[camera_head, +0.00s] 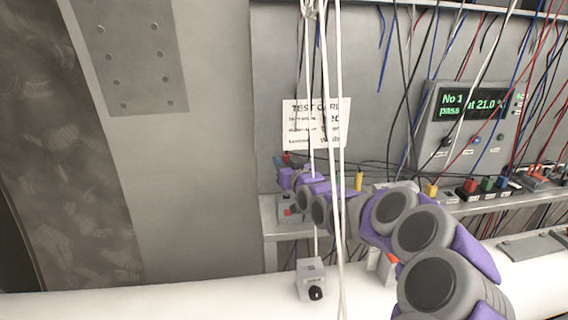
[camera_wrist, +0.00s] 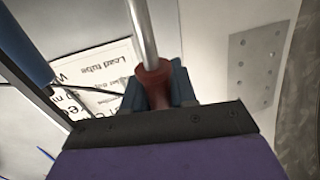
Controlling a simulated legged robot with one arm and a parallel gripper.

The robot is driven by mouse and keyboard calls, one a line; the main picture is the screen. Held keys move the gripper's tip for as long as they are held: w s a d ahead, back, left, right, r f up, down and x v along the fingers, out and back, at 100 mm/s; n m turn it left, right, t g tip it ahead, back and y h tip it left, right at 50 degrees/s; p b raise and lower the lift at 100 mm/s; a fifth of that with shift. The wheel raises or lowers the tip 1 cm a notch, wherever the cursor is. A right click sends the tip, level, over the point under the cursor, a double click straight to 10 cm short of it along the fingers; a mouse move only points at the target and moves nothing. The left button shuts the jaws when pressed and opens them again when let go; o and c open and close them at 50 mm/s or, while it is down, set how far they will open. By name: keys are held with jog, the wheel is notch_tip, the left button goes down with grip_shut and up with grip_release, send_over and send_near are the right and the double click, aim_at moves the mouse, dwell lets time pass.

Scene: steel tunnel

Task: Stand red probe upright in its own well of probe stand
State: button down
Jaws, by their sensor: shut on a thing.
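In the wrist view, the red probe (camera_wrist: 152,80) has a dark red grip and a thin steel shaft that runs up out of the picture. My gripper (camera_wrist: 155,90) is shut on the red grip, with a blue-grey finger on each side. In the head view, my gripper (camera_head: 283,178) is small and far off, by the left end of the shelf. A little red shows at it, but the probe's shaft is not clear there. A grey block (camera_head: 286,214) with a red mark lies just below my gripper. I cannot tell whether it is the probe stand, and no wells are visible.
A white test card (camera_head: 316,122) hangs behind my arm. White cables (camera_head: 333,80) hang in front of it. A yellow-topped item (camera_head: 359,180) stands on the shelf (camera_head: 290,232). A display box (camera_head: 472,120) and coloured connectors are right. A blue rod (camera_wrist: 22,45) is left in the wrist view.

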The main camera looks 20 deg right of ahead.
aim_at(284, 194)
jog(key=shift+f+b, duration=1.9)
jog(key=shift+f, duration=1.95)
jog(key=c, duration=0.8)
grip_release()
jog(key=shift+s+p, duration=0.35)
jog(key=shift+s, duration=3.35)
